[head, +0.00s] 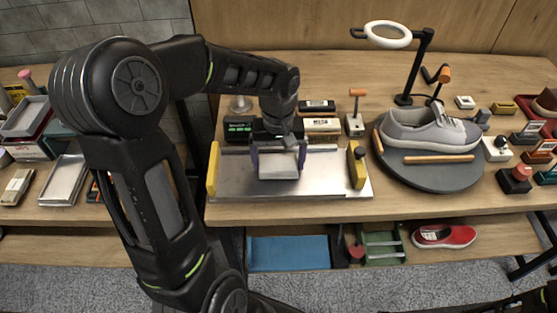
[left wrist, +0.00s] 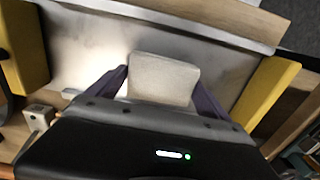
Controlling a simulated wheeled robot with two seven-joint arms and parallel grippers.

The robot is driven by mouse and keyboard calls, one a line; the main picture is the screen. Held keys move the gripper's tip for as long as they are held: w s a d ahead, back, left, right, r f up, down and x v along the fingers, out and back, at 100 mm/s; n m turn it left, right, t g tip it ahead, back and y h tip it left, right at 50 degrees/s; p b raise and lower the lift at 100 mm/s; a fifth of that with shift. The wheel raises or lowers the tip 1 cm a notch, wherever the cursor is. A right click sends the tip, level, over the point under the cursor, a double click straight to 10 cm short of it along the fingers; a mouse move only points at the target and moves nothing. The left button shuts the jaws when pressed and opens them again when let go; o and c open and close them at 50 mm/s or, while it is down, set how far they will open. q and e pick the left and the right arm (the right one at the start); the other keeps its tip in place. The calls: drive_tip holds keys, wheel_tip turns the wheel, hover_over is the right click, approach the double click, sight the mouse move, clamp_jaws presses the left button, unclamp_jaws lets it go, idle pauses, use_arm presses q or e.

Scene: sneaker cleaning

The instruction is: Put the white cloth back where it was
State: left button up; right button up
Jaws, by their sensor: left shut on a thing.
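The white cloth (head: 279,166) is a pale, folded block held over the silver metal tray (head: 320,186) with yellow end blocks. My left gripper (head: 278,160) is shut on the cloth, with one finger on each side of it. In the left wrist view the cloth (left wrist: 163,80) sits between the two purple-grey fingers, above the tray's bare metal surface (left wrist: 85,45). I cannot tell whether the cloth touches the tray. My right gripper is not in view.
A grey sneaker (head: 430,130) stands on a dark round turntable (head: 432,176) to the right, beside a ring lamp (head: 388,35). A red shoe (head: 443,236) and a blue mat (head: 289,253) lie on the lower shelf.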

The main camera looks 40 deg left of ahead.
sight(279, 162)
use_arm(q)
drive_tip(key=shift+f, duration=0.25)
drive_tip(key=o, duration=0.9)
drive_tip(key=shift+r, duration=0.15)
wheel_tip(279, 162, up, 12)
drive_tip(key=shift+f, duration=0.1)
